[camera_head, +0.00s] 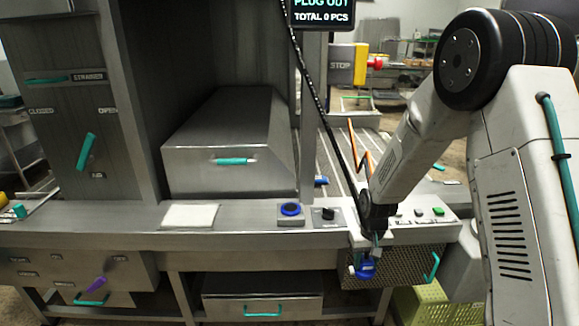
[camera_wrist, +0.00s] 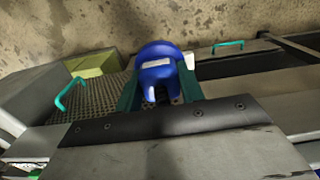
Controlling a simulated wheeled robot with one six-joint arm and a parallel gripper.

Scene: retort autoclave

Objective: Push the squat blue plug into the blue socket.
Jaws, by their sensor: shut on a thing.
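The squat blue plug (camera_head: 366,270) hangs low in front of the perforated panel, below the counter edge. My gripper (camera_head: 373,248) is shut on it from above. In the wrist view the blue plug (camera_wrist: 157,62), with a pale bar across it, sits between the two teal fingers of my gripper (camera_wrist: 160,92). A round blue-ringed fitting on a small square plate, which looks like the blue socket (camera_head: 290,209), is on the counter to the left of my gripper. The plug is apart from it. I do not see the socket clearly in the wrist view.
A black knob (camera_head: 327,214) stands just right of the socket. A white pad (camera_head: 189,216) lies on the counter to the left. A green button (camera_head: 438,211) is at the right. A black cable crosses above the counter. The screen (camera_head: 322,12) reads "PLUG OUT".

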